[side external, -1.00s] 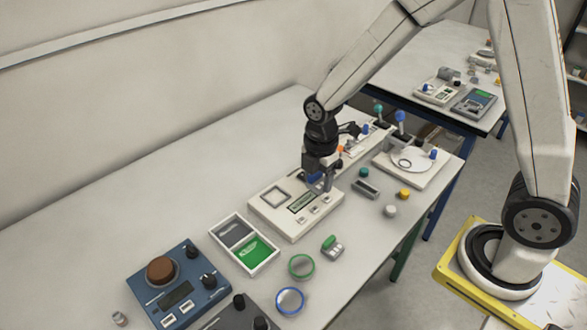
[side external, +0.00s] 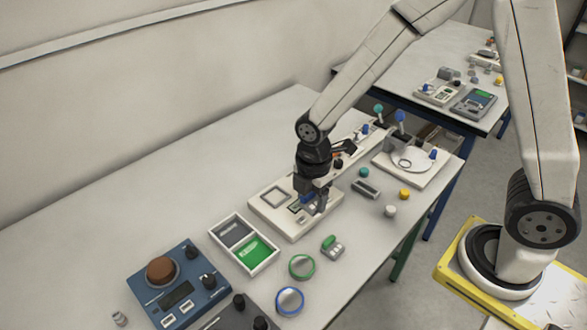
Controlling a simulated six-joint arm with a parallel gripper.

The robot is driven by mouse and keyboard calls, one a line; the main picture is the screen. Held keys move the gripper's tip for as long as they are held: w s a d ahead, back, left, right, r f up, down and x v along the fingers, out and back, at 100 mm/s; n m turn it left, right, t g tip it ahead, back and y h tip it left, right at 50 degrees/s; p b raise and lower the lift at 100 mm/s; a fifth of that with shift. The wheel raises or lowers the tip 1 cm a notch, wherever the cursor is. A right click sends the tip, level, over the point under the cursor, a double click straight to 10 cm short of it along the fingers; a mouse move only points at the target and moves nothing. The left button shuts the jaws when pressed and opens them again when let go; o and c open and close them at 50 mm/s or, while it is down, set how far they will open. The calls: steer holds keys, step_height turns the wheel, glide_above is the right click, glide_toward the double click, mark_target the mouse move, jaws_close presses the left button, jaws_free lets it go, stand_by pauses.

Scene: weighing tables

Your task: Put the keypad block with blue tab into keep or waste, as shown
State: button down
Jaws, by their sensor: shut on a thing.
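My gripper (side external: 312,206) is shut on the keypad block with blue tab (side external: 306,198). Only a bit of blue shows between the fingers; the rest of the block is hidden. The gripper is over the white weighing device (side external: 266,213) and covers much of its display. I cannot tell whether the block touches the device. The two-part tray (side external: 219,247), with a dark grey compartment (side external: 234,232) and a green compartment (side external: 255,251), lies to the left of the gripper and nearer the camera. Both compartments look empty; their lettering is too small to read.
A keypad block with green tab (side external: 332,246) lies near green (side external: 302,266) and blue (side external: 290,301) rings. A blue device with a brown knob (side external: 162,270) stands left of the tray. A grey block (side external: 366,188) and small caps lie right. The table's back left is clear.

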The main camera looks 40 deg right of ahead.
steer(key=s+a+f, duration=0.1)
steer(key=s+a, duration=0.4)
steer(key=a, duration=0.2)
glide_above(253, 255)
steer(key=shift+s+f, duration=0.15)
steer(key=shift+f, duration=2.3)
steer(key=shift+s+f, duration=0.1)
steer(key=shift+f, duration=2.3)
steer(key=shift+f, duration=0.1)
steer(key=shift+w+f, duration=0.2)
steer(key=shift+f, duration=1.55)
steer(key=shift+c, duration=1.5)
jaws_free()
steer(key=shift+f, duration=0.15)
